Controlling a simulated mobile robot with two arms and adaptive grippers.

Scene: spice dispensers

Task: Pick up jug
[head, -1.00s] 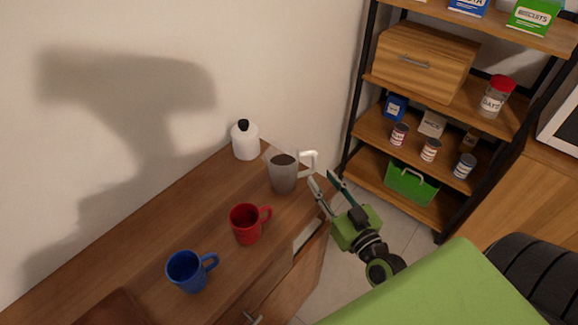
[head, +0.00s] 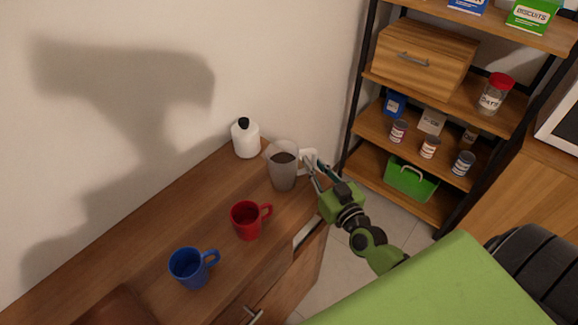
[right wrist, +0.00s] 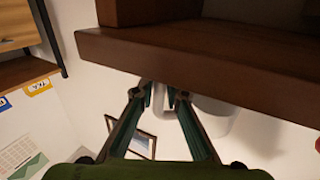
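The jug (head: 282,172) is a grey, see-through pitcher with dark contents and a white handle on its right. It stands upright on the wooden cabinet top. My right gripper (head: 313,167) is at the jug's handle, its fingers apart. In the right wrist view, the open fingertips (right wrist: 165,93) are on either side of the pale handle, with the grey jug (right wrist: 215,118) just beyond, partly hidden by the brown cabinet edge. I cannot tell whether the fingers touch the handle. My left gripper is not in view.
A white bottle (head: 245,138) stands behind the jug, to its left. A red mug (head: 246,221) and a blue mug (head: 188,269) stand nearer on the cabinet top (head: 130,235). A shelf rack (head: 400,165) with cans and boxes is at the right.

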